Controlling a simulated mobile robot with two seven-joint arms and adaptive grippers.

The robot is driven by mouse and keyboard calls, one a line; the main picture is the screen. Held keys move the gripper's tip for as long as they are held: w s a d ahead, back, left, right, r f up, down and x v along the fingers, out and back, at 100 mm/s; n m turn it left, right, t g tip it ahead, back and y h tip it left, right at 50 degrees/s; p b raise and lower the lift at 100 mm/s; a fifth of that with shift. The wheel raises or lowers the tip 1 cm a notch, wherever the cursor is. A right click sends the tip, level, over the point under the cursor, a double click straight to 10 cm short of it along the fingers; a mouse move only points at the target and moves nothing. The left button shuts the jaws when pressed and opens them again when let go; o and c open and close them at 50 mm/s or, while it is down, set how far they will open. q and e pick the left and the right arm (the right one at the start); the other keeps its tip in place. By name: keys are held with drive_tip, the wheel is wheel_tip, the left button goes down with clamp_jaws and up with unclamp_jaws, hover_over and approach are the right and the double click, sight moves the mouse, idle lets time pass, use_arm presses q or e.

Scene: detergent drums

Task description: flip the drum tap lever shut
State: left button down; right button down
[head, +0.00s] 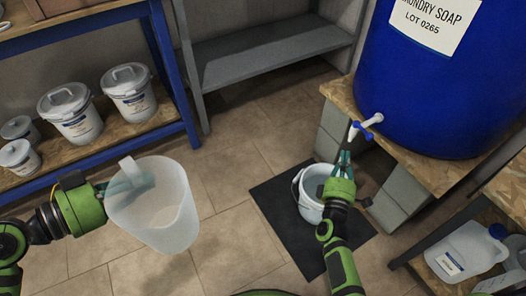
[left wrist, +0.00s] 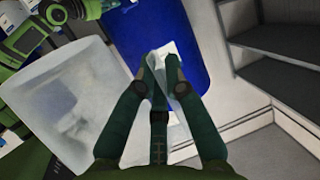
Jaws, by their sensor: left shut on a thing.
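The blue drum (head: 425,85) stands on a wood-topped block stand at the right of the head view. Its white tap with a blue lever (head: 374,119) sticks out low on the drum's left side. My right gripper (head: 345,163) is just below and left of the tap, apart from the lever, over the white bucket (head: 309,207). Its fingers look close together, but whether they are shut is unclear. My left gripper (head: 122,187) is shut on the handle of a translucent jug (head: 160,215), held upright. The left wrist view shows the jug (left wrist: 70,110) beside the fingers (left wrist: 160,75).
The bucket stands on a dark mat (head: 277,205) on the tiled floor. A blue-framed shelf (head: 110,145) with several white tubs is at the left. A grey bench (head: 265,50) stands at the back. A white jug with a blue cap (head: 465,250) is at the lower right.

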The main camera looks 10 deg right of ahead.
sight(363, 130)
use_arm(q)
drive_tip(key=shift+f+b, duration=0.5)
drive_tip(key=shift+f, duration=0.45)
drive_tip(key=shift+f+b, duration=0.15)
drive_tip(key=shift+b, duration=0.25)
use_arm(e)
drive_tip(key=w+d+r, duration=0.1)
drive_tip(key=w+d, duration=0.3)
drive_tip(key=d, duration=0.1)
drive_tip(key=shift+w+d+r, duration=0.15)
drive_tip(key=shift+w+d, duration=0.05)
drive_tip(key=shift+w, duration=0.2)
use_arm(q)
drive_tip(key=shift+r+p, duration=0.8)
drive_tip(key=shift+r, duration=0.05)
use_arm(e)
drive_tip(key=shift+d+r, duration=0.15)
drive_tip(key=shift+d, duration=0.5)
use_arm(q)
drive_tip(key=shift+a, duration=0.15)
